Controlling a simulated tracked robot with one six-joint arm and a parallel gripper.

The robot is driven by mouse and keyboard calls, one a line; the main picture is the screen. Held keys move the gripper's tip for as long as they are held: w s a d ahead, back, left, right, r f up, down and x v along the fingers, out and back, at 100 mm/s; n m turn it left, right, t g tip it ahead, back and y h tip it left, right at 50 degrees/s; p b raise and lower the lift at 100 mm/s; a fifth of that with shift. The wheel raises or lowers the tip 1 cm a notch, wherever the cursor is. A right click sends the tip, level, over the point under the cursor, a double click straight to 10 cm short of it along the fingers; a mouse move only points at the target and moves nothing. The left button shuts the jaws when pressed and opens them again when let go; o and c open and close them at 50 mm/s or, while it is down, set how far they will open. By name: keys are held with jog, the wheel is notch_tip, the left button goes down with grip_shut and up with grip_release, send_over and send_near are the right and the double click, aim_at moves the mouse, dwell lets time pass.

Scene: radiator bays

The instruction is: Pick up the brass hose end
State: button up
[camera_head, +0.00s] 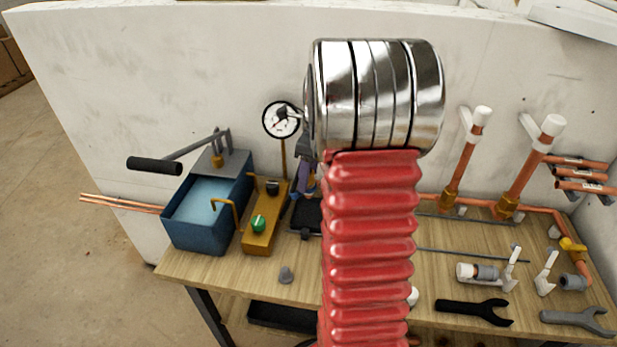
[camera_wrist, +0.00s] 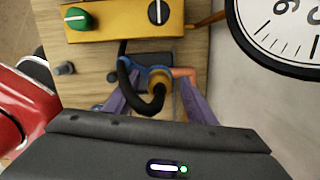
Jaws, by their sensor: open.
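My gripper (camera_wrist: 156,84) has purple fingers, open, one on each side of the hose end. I cannot tell whether they touch it. In the head view my gripper (camera_head: 304,178) is partly hidden behind my red arm, above the bench beside the yellow block (camera_head: 264,220). There the hose end is too small and covered to make out clearly.
A blue water tank (camera_head: 205,210) with a black-handled lever stands left of the block. A pressure gauge (camera_head: 281,120) rises close behind my gripper. A grey plug (camera_head: 286,275) lies on the bench (camera_head: 185,268). Copper pipes (camera_head: 520,180) and wrenches (camera_head: 475,312) are at the right.

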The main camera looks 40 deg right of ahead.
jog(key=shift+c, duration=0.4)
jog(key=c, duration=0.8)
jog(key=shift+r, duration=0.1)
jog(key=shift+c, duration=0.2)
notch_tip(320, 180, up, 7)
jog(key=shift+f, duration=0.1)
jog(key=s+a, duration=0.3)
jog(key=a, duration=0.1)
jog(key=s+a, duration=0.4)
jog(key=a, duration=0.1)
jog(key=s+a, duration=0.4)
jog(key=a, duration=0.1)
jog(key=shift+a, duration=0.15)
jog(key=shift+r, duration=0.2)
jog(key=shift+r, duration=2.35)
jog(key=shift+w+a+r, duration=0.1)
jog(key=shift+w+a, duration=0.05)
